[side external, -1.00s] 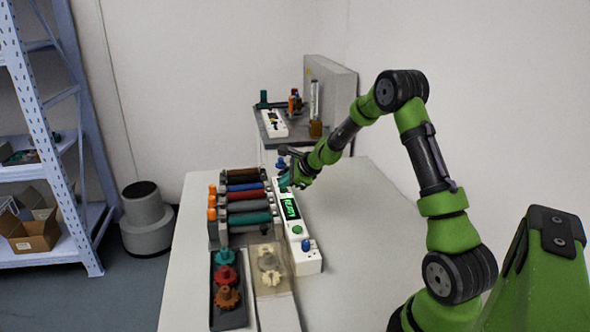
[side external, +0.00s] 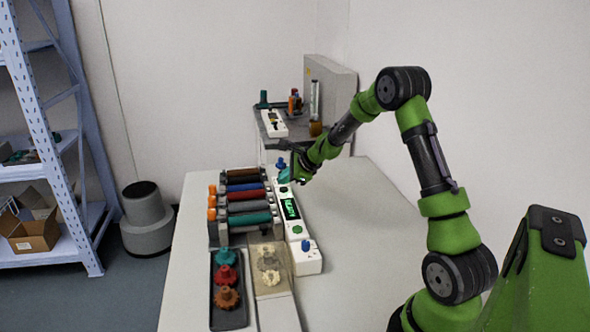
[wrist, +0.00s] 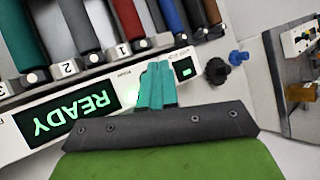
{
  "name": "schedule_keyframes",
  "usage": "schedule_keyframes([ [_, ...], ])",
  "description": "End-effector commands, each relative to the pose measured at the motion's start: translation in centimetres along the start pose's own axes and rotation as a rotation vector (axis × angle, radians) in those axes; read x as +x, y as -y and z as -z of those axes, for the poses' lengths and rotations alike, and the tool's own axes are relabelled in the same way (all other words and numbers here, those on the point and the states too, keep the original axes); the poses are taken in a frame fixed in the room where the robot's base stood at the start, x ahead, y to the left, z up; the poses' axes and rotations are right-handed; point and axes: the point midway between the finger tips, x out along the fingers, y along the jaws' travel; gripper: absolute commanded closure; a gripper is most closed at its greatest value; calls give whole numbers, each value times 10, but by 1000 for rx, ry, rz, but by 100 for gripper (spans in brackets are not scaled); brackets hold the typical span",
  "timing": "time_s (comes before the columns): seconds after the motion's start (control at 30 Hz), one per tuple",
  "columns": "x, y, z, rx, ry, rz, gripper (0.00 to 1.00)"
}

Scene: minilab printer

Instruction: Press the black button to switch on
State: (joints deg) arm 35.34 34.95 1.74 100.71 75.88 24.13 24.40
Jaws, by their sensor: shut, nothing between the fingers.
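The white control panel (side external: 309,262) lies along the table beside the row of rollers. Its black display (wrist: 67,115) reads READY in green, and it also shows in the side view (side external: 289,206). A small black square with a green light (wrist: 185,68) sits at the panel's end, just right of my fingertips. My gripper (wrist: 157,72) has teal fingers, shut and empty, over the panel between the display and this square. It is at the panel's far end in the side view (side external: 284,176). I cannot tell whether the fingertips touch the panel. They hide part of its surface.
A dark round knob (wrist: 217,70) and a blue knob (wrist: 238,57) are just past the square. A tray of gears (side external: 228,315) is in front. The table right of the panel is clear.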

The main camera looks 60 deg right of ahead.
Motion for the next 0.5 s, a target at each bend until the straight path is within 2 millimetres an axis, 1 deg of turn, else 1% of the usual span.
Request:
schedule_keyframes([
  [0.17,-2,2,-2,-1,1,1,100],
  [0.5,-24,19,-19,-3,2,3,100],
])
